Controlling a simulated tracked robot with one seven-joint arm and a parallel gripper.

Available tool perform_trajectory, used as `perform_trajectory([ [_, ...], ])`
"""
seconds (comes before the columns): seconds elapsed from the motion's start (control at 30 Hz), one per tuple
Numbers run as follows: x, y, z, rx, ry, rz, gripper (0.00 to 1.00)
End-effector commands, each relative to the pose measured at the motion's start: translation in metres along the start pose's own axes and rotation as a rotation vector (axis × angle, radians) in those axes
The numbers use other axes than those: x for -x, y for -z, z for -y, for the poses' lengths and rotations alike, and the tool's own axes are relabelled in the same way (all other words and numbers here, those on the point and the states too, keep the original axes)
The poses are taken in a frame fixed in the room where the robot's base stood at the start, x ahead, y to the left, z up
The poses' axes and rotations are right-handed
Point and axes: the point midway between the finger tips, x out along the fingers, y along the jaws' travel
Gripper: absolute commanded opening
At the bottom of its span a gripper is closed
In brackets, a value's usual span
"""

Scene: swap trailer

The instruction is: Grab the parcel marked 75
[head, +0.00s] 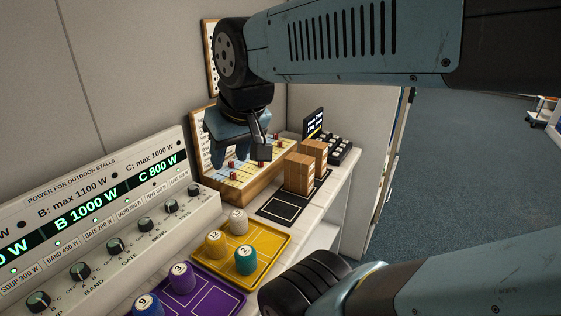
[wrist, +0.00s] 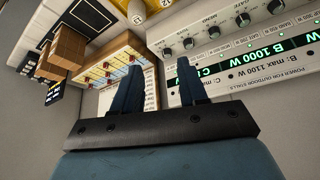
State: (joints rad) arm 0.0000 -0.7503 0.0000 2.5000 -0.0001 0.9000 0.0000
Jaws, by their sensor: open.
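Two brown box-shaped parcels stand upright side by side on the white counter in the head view, a nearer one (head: 299,173) and one behind it (head: 318,151). They also show at the upper left of the wrist view, as one parcel (wrist: 69,47) and another (wrist: 50,68). No number is readable on either, so I cannot tell which is marked 75. My gripper (head: 246,145) is open and empty, above the board with coloured squares and left of the parcels. Its two fingers (wrist: 160,82) point toward that board and the power panel, with nothing between them.
A black mat with white outlines (head: 282,208) lies before the parcels. A yellow tray (head: 268,262) and a purple tray (head: 222,302) hold numbered pegs. The power panel (head: 100,215) with knobs stands left. The coloured board (head: 262,183) and a dark keypad (head: 343,148) stand near the parcels.

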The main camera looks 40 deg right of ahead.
Motion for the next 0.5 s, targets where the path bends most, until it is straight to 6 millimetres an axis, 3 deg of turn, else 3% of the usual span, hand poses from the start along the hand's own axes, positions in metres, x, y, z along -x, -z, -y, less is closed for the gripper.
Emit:
perform_trajectory([
  [0.27, -0.013, 0.003, -0.005, -0.094, 0.013, 0.072, 0.68],
  [0.5, -0.050, 0.010, -0.021, -0.389, 0.073, 0.268, 0.91],
])
